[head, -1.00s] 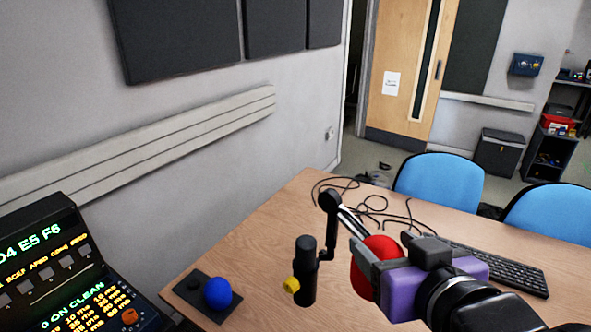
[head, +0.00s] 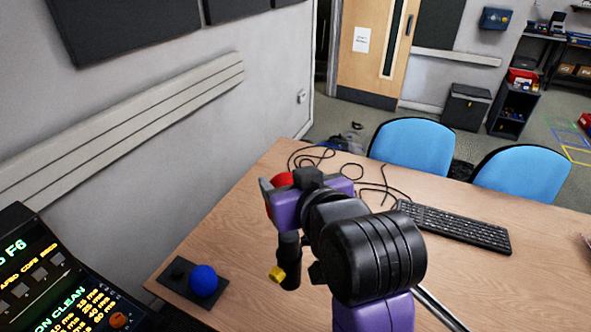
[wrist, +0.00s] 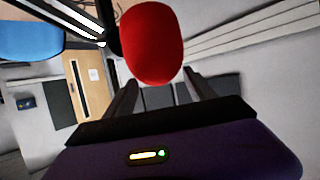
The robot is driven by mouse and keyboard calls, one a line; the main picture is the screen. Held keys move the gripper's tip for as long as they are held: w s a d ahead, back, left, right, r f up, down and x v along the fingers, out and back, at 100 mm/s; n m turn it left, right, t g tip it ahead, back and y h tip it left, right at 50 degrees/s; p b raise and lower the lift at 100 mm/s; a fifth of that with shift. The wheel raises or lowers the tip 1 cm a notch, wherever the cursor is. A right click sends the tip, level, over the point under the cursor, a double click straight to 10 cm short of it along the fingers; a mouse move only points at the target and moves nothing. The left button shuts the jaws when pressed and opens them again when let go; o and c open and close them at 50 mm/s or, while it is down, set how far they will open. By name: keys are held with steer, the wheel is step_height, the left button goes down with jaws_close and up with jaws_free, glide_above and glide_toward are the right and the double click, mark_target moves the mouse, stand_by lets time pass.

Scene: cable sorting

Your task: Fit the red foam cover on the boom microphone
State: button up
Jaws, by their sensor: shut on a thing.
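The red foam cover (head: 282,180) is held in my gripper (head: 284,186), above the black boom microphone (head: 290,247). In the wrist view the cover (wrist: 151,42) is a rounded red shape at the tips of my gripper's fingers (wrist: 160,80). The microphone stands upright with a yellow knob (head: 277,274) low on its side. Its top is hidden behind my gripper, so I cannot tell whether the cover is around it or only above it. Part of the boom arm (wrist: 85,22) shows beside the cover in the wrist view.
A blue ball (head: 203,280) sits on a small black base (head: 180,269) at the desk's (head: 245,219) left edge. A lit console (head: 60,285) is at lower left. Loose black cables (head: 317,156) and a keyboard (head: 455,226) lie behind and right. Two blue chairs (head: 411,146) (head: 522,172) stand beyond.

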steer(key=b, duration=0.5)
glide_above(291, 237)
steer(key=shift+f, duration=2.25)
steer(key=shift+f+p, duration=0.25)
steer(key=shift+p, duration=0.35)
steer(key=shift+f+b, duration=0.7)
steer(key=shift+f, duration=0.55)
steer(key=shift+f, duration=0.3)
steer(key=shift+d+f+b, duration=0.2)
steer(key=shift+f+b, duration=0.15)
steer(key=shift+f, duration=0.1)
steer(key=shift+a+f+b, duration=0.2)
steer(key=shift+f+b, duration=0.6)
steer(key=shift+f, duration=0.95)
